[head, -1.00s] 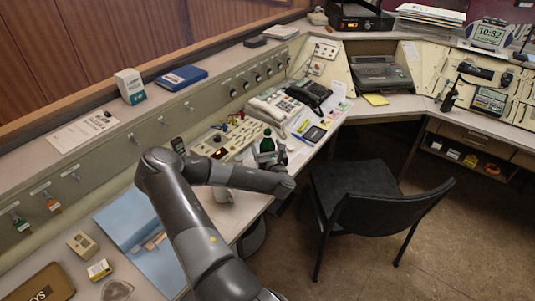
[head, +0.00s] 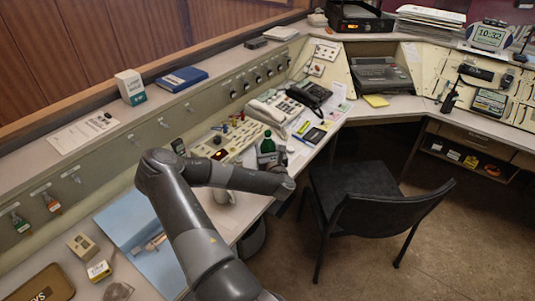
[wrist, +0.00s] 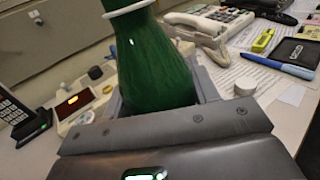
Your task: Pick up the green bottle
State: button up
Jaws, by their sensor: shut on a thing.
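The green bottle (head: 267,147) is upright, with a pale ring at its neck, over the desk near its front edge. It fills the upper middle of the wrist view (wrist: 152,58); its top is cut off there. My gripper (wrist: 160,92) is shut on the bottle's lower body, one finger on each side. In the head view my gripper (head: 272,164) is partly hidden behind my own arm. The bottle's base is hidden, so I cannot tell whether it touches the desk.
A control panel (head: 222,142) with knobs and a red display lies left of the bottle. A beige telephone (head: 266,108) stands behind it. A black chair (head: 380,205) stands to the right.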

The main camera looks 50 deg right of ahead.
aim_at(267, 139)
jog(key=shift+r, duration=0.15)
jog(key=shift+r, duration=2)
jog(key=s+d+r, duration=0.1)
jog(key=s+r, duration=0.5)
jog(key=s, duration=0.5)
jog(key=shift+s+d+r, duration=0.25)
jog(key=shift+d+r, duration=0.1)
